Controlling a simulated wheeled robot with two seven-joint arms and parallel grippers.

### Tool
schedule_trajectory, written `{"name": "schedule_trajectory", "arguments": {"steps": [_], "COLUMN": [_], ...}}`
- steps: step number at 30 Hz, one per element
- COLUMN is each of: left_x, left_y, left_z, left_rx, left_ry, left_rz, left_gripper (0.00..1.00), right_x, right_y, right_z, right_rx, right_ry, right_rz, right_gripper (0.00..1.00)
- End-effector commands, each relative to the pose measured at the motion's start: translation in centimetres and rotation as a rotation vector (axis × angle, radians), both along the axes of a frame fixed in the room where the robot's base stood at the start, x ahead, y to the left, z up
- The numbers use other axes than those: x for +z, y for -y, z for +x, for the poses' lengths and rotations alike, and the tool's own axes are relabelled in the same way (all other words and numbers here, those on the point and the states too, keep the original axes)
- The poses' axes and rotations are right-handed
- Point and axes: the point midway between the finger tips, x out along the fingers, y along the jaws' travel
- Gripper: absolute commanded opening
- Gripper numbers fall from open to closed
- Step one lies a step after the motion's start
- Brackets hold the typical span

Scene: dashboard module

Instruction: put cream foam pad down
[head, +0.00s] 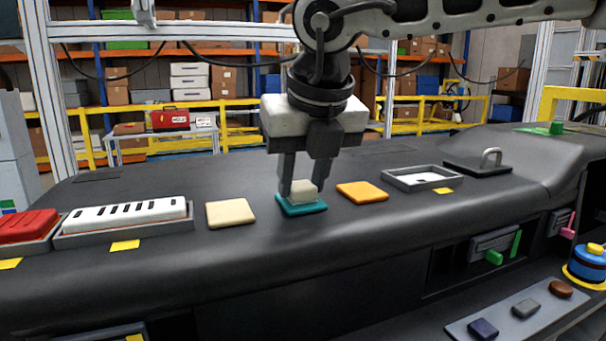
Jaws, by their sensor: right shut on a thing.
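The cream foam pad (303,188) is a small pale block between the fingers of my right gripper (304,188). My right gripper points down and is shut on it. The pad is right over the teal square (301,209) on the dark dashboard; I cannot tell whether it touches the square or is slightly above it. The fingers hide part of the pad. My left gripper is not in view.
A flat cream square (230,214) lies left of the teal one, and an orange square (362,192) lies right of it. A white vent strip in a grey tray (124,222) is at the left. A grey open frame (420,178) and a dark plate with a handle (480,165) are at the right.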

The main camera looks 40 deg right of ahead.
Motion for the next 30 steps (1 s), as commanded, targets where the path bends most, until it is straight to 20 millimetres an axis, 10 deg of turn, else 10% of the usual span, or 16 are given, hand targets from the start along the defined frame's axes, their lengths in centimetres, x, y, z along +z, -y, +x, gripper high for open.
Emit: {"name": "schedule_trajectory", "arguments": {"steps": [6, 7, 9, 21, 30], "left_x": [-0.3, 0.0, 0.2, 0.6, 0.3], "left_y": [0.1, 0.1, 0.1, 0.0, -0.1], "left_z": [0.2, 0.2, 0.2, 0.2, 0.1], "left_rx": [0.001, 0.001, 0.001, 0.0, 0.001], "left_ry": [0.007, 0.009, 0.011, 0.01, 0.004], "left_rz": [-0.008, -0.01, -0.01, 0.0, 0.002], "left_gripper": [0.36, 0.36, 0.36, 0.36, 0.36], "right_x": [-0.5, -0.4, -0.3, 0.5, 6.1], "right_y": [0.0, 0.0, 0.0, 0.0, -0.6], "right_z": [0.0, 0.0, 0.0, -0.1, -2.3], "right_rx": [0.0, 0.0, 0.0, 0.0, -0.001], "right_ry": [0.001, 0.001, 0.0, 0.002, 0.007], "right_rz": [0.0, 0.0, 0.0, 0.0, -0.001], "right_gripper": [0.1, 0.37, 0.53, 0.53, 0.53]}}
